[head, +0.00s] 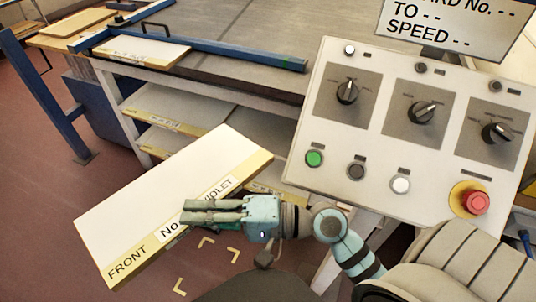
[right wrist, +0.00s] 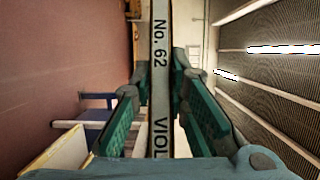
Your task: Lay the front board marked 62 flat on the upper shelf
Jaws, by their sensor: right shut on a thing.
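The front board (head: 150,205) is a white slab with a cream edge lettered FRONT, No. and VIOLET. My right gripper (head: 186,211) is shut on the middle of that lettered edge and covers the number in the head view. In the right wrist view the board (right wrist: 160,85) is edge-on between the green finger pads and reads No. 62. The board is held in the air, tilted in the picture, in front of the rack. The upper shelf (head: 205,100) is under the bench top, behind the board, with a yellow lettered strip along its front. My left gripper is not in view.
A lower shelf (head: 172,142) lies below, partly hidden by the board. A control panel (head: 405,125) with knobs and a red button stands at the right, close to my right arm. A blue bar (head: 215,55) crosses the bench top, beside another board (head: 150,50). Yellow corner marks (head: 206,242) are on the floor.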

